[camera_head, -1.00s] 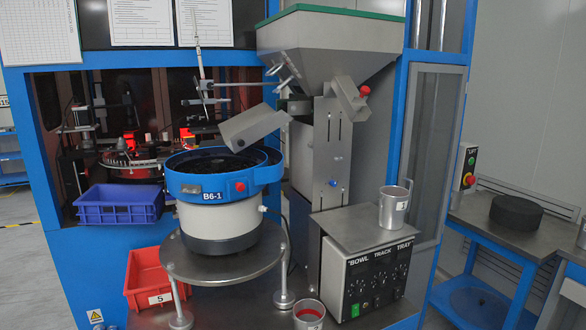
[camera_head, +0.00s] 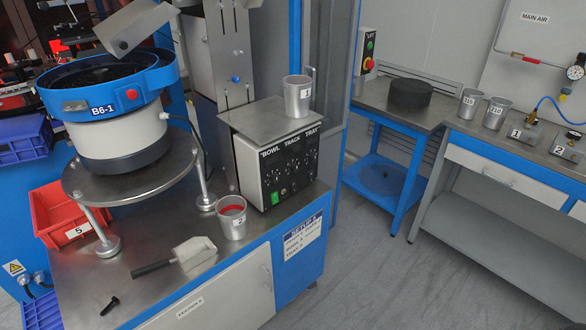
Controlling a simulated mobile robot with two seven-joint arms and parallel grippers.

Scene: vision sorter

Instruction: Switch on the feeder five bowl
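The feeder bowl (camera_head: 122,105) is a blue-rimmed bowl marked B6-1 on a white and black base, standing on a round metal stand (camera_head: 140,180) at the left. A red knob (camera_head: 131,95) sits on its rim. The control box (camera_head: 285,167) labelled BOWL, TRACK, TRAY stands on the bench right of the bowl. Its front has several black dials and a green switch (camera_head: 275,198) at the lower left; I cannot tell the switch's position. A red bin (camera_head: 68,214) marked 5 lies left of the stand. Neither of my grippers is in view.
A metal cup (camera_head: 297,98) stands on the control box. A cup with red inside (camera_head: 232,217), a scoop (camera_head: 185,255) and a black bolt (camera_head: 110,305) are on the bench. Right, a side table carries a black disc (camera_head: 408,95). Grey floor (camera_head: 390,285) is open in front.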

